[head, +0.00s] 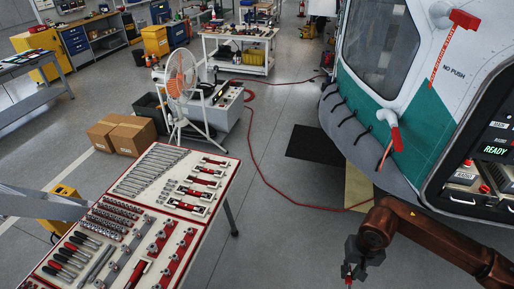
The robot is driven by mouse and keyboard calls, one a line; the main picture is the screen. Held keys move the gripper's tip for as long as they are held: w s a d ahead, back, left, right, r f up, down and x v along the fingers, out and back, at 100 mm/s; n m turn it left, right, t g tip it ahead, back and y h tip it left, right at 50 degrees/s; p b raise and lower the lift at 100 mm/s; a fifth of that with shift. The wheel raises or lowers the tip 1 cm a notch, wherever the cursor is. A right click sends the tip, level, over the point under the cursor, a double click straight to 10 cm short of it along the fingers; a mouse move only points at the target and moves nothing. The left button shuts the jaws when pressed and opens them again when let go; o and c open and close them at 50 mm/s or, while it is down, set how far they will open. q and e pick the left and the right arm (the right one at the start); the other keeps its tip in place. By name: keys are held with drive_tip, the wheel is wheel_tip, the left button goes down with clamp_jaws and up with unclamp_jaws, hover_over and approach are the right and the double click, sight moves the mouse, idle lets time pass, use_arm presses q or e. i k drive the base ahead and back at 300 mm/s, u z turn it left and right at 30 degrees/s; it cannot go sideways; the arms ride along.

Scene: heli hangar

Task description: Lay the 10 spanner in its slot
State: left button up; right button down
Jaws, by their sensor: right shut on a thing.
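My right gripper (352,264) hangs at the bottom, right of centre, over the floor and well away from the tool board. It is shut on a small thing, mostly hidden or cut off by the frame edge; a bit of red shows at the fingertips. I cannot tell whether it is the 10 spanner. The tool board (224,193) lies on a table at the lower left. A row of silver spanners (150,168) lies along its far left part. The 10 spanner's slot is too small to pick out. My left gripper is not in view.
Red-handled screwdrivers (73,252), sockets (113,214) and red-marked tools (200,188) fill the rest of the board. The teal and white helicopter (420,125) stands at the right. A fan (182,75) and cardboard boxes (122,134) stand behind the table. A red hose (262,165) crosses the floor.

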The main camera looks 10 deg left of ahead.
sight(214, 162)
drive_tip(key=i, duration=2.1)
drive_tip(key=u, duration=1.35)
drive_tip(key=i, duration=0.75)
drive_tip(key=u, duration=1.3)
